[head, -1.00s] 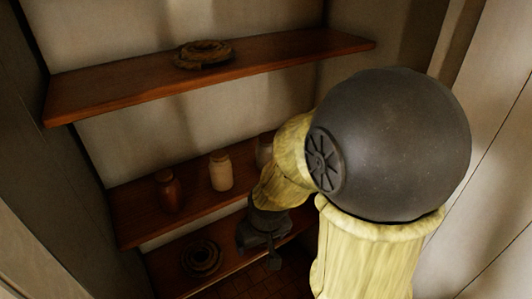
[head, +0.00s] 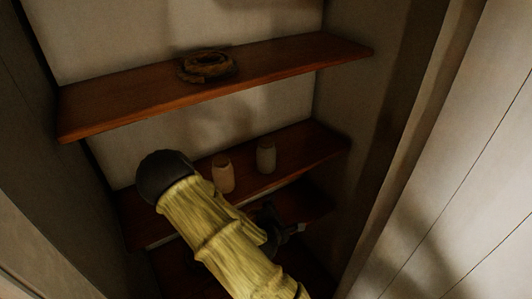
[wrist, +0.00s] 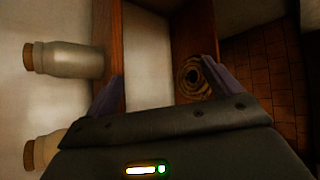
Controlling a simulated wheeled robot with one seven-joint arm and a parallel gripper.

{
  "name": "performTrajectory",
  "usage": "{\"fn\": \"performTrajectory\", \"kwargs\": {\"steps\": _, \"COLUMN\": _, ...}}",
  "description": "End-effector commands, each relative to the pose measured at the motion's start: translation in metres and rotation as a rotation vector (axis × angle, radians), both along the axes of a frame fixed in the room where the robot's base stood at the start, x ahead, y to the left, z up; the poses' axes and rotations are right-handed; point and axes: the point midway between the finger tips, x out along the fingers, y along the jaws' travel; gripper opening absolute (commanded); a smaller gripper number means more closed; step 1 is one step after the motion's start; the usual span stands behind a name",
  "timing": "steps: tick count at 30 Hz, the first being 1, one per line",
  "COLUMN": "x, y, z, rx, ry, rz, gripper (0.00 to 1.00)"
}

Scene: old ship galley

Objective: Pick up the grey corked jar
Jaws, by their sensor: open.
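The grey corked jar (head: 266,155) stands upright on the middle shelf, right of a cream corked jar (head: 223,174). In the wrist view, which is turned sideways, the grey jar (wrist: 70,60) lies at upper left with its cork pointing left, and the cream jar (wrist: 48,148) is partly hidden below it by my gripper body. My gripper (head: 292,230) is in front of and below the middle shelf, partly hidden by my arm. In the wrist view my gripper (wrist: 163,75) is open and empty, its fingers apart, with the grey jar outside them to the left.
The middle shelf (head: 308,145) runs between side walls. An upper shelf (head: 130,105) above it bears a coil of rope (head: 208,66). Another rope coil (wrist: 192,76) lies on the lower shelf in the wrist view. The middle shelf is clear right of the grey jar.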

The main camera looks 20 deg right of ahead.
Motion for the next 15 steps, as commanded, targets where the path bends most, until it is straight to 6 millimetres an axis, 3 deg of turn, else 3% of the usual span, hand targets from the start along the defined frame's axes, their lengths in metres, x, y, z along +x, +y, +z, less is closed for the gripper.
{"fn": "performTrajectory", "kwargs": {"steps": 5, "x": 0.016, "y": -0.002, "z": 0.031, "rx": -0.460, "ry": 0.025, "rz": 0.258, "gripper": 0.90}}
{"fn": "performTrajectory", "kwargs": {"steps": 9, "x": 0.028, "y": 0.011, "z": 0.056, "rx": -0.791, "ry": 0.030, "rz": 0.428, "gripper": 0.90}}
{"fn": "performTrajectory", "kwargs": {"steps": 15, "x": 0.034, "y": 0.026, "z": 0.071, "rx": -1.016, "ry": 0.023, "rz": 0.531, "gripper": 0.90}}
